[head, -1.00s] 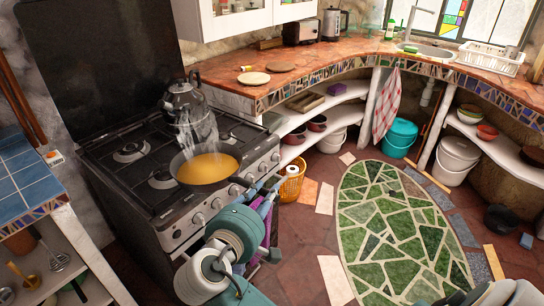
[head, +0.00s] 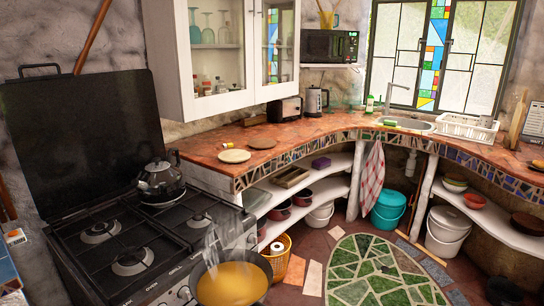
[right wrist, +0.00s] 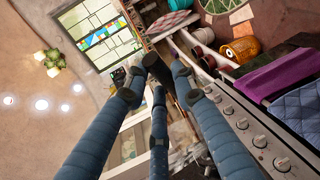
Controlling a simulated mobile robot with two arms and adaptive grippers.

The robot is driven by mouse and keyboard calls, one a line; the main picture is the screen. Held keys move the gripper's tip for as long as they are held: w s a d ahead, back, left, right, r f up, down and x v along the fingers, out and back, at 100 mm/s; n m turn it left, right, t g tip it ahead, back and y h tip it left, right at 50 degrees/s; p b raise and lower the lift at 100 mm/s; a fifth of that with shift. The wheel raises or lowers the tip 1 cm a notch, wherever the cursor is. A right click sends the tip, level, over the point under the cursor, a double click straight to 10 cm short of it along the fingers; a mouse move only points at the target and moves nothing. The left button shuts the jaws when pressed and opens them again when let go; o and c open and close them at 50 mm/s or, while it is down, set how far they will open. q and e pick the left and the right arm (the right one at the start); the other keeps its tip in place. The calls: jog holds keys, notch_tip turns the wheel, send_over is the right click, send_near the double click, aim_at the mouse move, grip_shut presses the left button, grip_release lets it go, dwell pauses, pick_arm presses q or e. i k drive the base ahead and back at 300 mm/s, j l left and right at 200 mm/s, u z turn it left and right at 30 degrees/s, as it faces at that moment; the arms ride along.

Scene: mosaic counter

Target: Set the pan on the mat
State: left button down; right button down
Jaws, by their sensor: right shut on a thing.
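The dark pan (head: 262,262) with steaming yellow food is at the bottom of the head view, at the right front edge of the stove. Its handle is out of that frame. In the right wrist view my right gripper (right wrist: 163,68) has its blue fingers closed around a dark piece, likely the pan's handle (right wrist: 164,76). I cannot tell which is the mat. My left gripper is in neither view.
The black stove (head: 70,245) carries a kettle (head: 160,183) at its back right. The tiled counter (head: 305,140) has a toaster (head: 285,109) behind the round pieces and clear space to their right.

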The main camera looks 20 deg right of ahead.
aim_at(234, 156)
jog(key=i+l+z, duration=0.2)
jog(key=z, duration=0.3)
jog(key=i+l+z, duration=0.25)
jog(key=l+z, duration=0.25)
jog(key=i+z, duration=0.25)
jog(key=z, duration=0.2)
jog(key=i+l+u, duration=0.1)
jog(key=i, duration=0.3)
jog(key=i+l, duration=0.25)
jog(key=i, duration=0.15)
jog(key=i+u, duration=0.15)
jog(key=u, duration=0.25)
jog(key=i+l+u, duration=0.15)
jog(key=u, duration=0.25)
jog(key=i+l+u, duration=0.15)
jog(key=u, duration=0.3)
jog(key=l+u, duration=0.25)
jog(key=u, duration=0.15)
jog(key=i, duration=0.05)
